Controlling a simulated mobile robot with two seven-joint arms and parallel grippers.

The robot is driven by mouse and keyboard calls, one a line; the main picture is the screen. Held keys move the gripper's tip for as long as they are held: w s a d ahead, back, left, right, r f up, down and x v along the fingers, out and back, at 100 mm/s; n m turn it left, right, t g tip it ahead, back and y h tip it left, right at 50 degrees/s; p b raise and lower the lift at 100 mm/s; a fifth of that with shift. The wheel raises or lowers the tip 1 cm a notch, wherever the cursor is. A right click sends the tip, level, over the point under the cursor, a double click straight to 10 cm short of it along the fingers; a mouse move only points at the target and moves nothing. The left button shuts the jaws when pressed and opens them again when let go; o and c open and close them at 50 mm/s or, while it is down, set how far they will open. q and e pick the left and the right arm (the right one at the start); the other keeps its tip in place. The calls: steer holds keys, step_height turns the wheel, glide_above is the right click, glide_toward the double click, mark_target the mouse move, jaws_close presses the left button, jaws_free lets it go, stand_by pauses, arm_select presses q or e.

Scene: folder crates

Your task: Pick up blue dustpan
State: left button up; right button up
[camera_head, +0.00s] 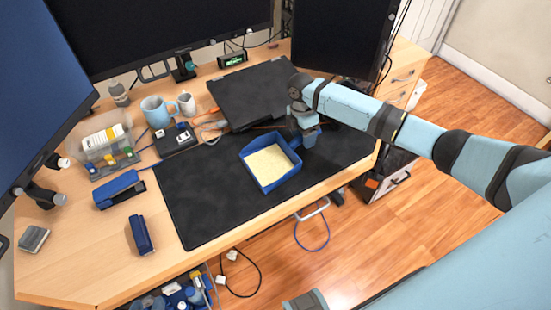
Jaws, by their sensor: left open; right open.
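The blue dustpan (252,169) lies on the black desk mat (195,196). Its tray is a blue-rimmed square with a pale beige inside. My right gripper (301,137), on the arm from the right, is open at the dustpan's upper right corner. It hides part of that corner, and I cannot tell whether it touches the dustpan. My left gripper (304,300) is open at the bottom edge, away from the dustpan, and mostly cut off.
A closed black laptop (252,92) lies behind the dustpan. Blue staplers (118,190), mugs (157,111) and a clear organizer (103,146) stand at the left. Monitors (160,30) line the back. The mat left of the dustpan is clear.

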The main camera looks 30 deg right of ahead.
steer(key=f, duration=0.2)
steer(key=shift+s+f, duration=0.35)
steer(key=shift+f, duration=0.05)
jaws_close()
steer(key=shift+r, duration=0.15)
step_height(320, 180, up, 20)
steer(key=p, duration=0.2)
steer(key=c, duration=0.8)
jaws_free()
jaws_close()
